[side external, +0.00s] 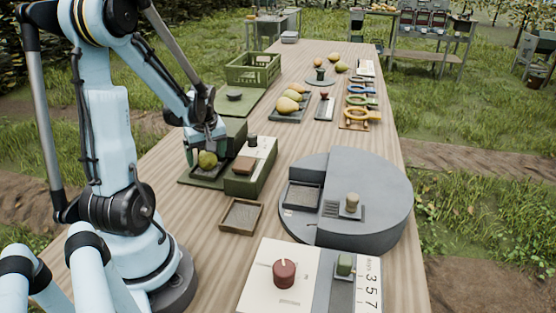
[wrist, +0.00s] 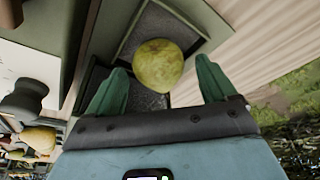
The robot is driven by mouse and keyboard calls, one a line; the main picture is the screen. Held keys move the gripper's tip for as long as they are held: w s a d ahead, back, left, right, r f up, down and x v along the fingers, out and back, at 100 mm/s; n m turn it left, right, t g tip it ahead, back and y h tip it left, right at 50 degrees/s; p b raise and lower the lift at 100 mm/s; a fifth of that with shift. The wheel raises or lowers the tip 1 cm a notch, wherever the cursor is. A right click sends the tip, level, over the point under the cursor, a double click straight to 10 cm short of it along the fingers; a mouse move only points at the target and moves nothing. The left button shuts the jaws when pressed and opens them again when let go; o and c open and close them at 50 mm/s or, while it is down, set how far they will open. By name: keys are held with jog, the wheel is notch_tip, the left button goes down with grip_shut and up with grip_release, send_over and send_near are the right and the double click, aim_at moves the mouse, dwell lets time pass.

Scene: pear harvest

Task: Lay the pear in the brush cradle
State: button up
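A yellow-green pear (side external: 207,160) is at the green station on the left side of the table; it also shows in the wrist view (wrist: 158,65). It is over a dark, framed grey pad (wrist: 150,100), which may be the brush cradle. I cannot tell whether it rests on the pad. My gripper (side external: 206,151) is low over this station with its two green fingers apart, one on each side of the pear. In the wrist view (wrist: 162,66) gaps show between the pear and both fingers.
A green block with a cream panel (side external: 252,160) stands right beside the station. A small wooden tray (side external: 241,216) and a grey round stand (side external: 375,195) are nearer. Several pears (side external: 288,104) lie on a tray further back, near a green crate (side external: 253,69).

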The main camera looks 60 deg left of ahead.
jog(key=shift+r, duration=0.1)
jog(key=v, duration=1.2)
jog(key=w+d+m+t+h, duration=0.1)
jog(key=w+d+m+t, duration=0.2)
jog(key=d+m, duration=0.6)
jog(key=w+d+f+m+t+h, duration=0.1)
jog(key=w+d+m+t, duration=0.3)
jog(key=d+m, duration=0.5)
jog(key=d+h, duration=0.1)
jog(key=d, duration=0.7)
jog(key=shift+w, duration=0.2)
jog(key=shift+f, duration=0.1)
